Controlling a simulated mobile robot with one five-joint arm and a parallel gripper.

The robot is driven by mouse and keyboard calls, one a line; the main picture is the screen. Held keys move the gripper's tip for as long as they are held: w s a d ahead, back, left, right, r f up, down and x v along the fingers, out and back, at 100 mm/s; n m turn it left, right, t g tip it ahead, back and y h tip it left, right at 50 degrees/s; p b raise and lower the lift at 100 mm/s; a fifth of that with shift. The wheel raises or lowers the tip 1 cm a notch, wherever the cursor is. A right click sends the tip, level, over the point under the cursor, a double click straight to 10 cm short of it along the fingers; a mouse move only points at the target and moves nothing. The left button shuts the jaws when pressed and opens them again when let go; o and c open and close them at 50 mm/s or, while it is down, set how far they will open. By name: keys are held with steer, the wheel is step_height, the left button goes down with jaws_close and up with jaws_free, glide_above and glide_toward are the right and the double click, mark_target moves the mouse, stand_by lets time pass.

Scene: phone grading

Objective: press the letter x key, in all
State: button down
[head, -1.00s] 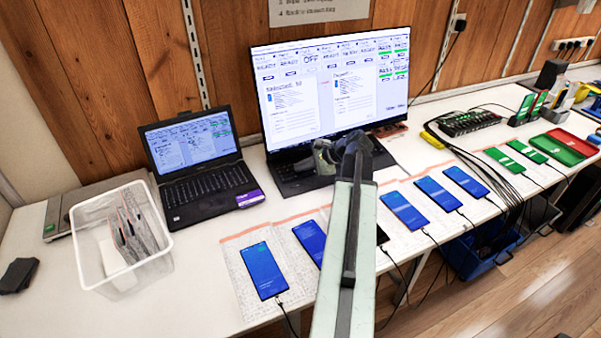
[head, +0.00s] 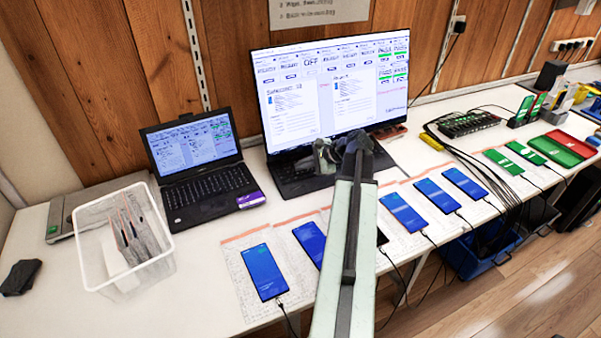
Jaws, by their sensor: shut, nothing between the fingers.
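The letter x key is too small to make out. My gripper (head: 326,156) is shut and empty over the keyboard's right part, close to the base of the screen. I cannot tell whether its fingertips touch a key. A smaller black laptop (head: 205,187) stands open to the left, with its own keyboard facing me.
Several phones, such as this one (head: 262,271), lie on paper sheets along the front edge, with cables. A clear bin (head: 84,268) with envelopes is at left. Cables and a black hub (head: 468,124) are at right. Bare table lies before the small laptop.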

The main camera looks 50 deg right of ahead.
mark_target(302, 176)
steer(key=r+p, duration=0.5)
steer(key=shift+s+a+r, duration=0.1)
steer(key=shift+s+a, duration=0.05)
steer(key=shift+s, duration=0.1)
stand_by(0.7)
